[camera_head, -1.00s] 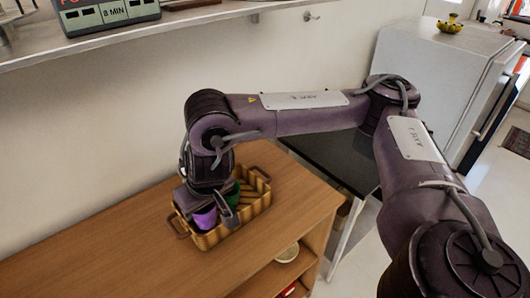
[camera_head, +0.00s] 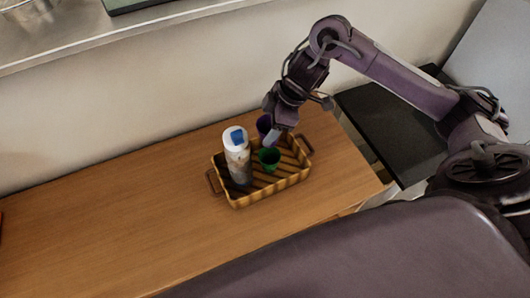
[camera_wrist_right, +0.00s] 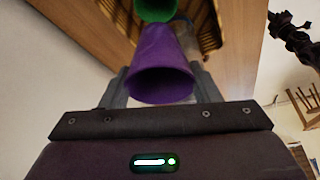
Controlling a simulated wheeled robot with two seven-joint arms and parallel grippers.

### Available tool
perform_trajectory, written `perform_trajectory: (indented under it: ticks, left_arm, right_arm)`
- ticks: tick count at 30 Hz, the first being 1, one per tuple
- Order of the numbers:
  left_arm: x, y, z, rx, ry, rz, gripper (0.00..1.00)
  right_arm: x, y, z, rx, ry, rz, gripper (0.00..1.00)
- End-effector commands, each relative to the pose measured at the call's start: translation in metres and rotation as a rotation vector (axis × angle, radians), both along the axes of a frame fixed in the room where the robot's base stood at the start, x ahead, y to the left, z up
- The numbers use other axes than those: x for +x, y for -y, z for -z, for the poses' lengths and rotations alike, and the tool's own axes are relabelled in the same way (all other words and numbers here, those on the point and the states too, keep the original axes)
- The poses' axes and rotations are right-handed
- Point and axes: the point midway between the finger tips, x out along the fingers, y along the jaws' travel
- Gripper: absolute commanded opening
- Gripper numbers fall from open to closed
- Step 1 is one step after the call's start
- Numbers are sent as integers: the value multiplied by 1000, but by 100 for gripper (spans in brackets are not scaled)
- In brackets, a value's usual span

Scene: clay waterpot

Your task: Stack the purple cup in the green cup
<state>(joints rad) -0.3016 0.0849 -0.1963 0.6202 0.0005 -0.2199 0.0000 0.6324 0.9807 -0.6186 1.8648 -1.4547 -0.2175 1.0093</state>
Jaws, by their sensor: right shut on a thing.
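My right gripper (camera_head: 269,132) is shut on the purple cup (camera_head: 264,123) at the back edge of the basket. In the right wrist view the purple cup (camera_wrist_right: 160,65) sits between the two fingers, its wide rim toward the camera. The green cup (camera_head: 269,159) stands in the basket, its open top showing, just in front of the gripper. In the right wrist view the green cup (camera_wrist_right: 157,9) shows partly at the top edge, beyond the purple cup. The purple cup is beside the green cup, not inside it. My left gripper is out of view.
The yellow-brown basket (camera_head: 271,193) sits on a wooden counter (camera_head: 120,225). A white-capped bottle (camera_head: 237,155) stands in it, left of the green cup. A shelf (camera_head: 120,28) is above at the back, a black surface (camera_head: 385,125) to the right.

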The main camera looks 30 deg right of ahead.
Motion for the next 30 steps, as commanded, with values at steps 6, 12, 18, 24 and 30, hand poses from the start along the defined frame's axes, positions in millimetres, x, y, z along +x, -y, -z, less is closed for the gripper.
perform_trajectory:
  ticks: [6,12,18,24,30]
  left_arm:
    - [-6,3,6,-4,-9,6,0]
    - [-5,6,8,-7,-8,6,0]
    - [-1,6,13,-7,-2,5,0]
    - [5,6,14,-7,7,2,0]
    - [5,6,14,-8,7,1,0]
  right_arm:
    - [-3,0,37,4,-7,-16,34]
    - [-1,1,59,2,-1,-16,34]
    - [-2,0,88,5,-5,-13,34]
    - [-1,1,101,0,0,-15,34]
    - [-1,2,100,-1,0,-16,34]
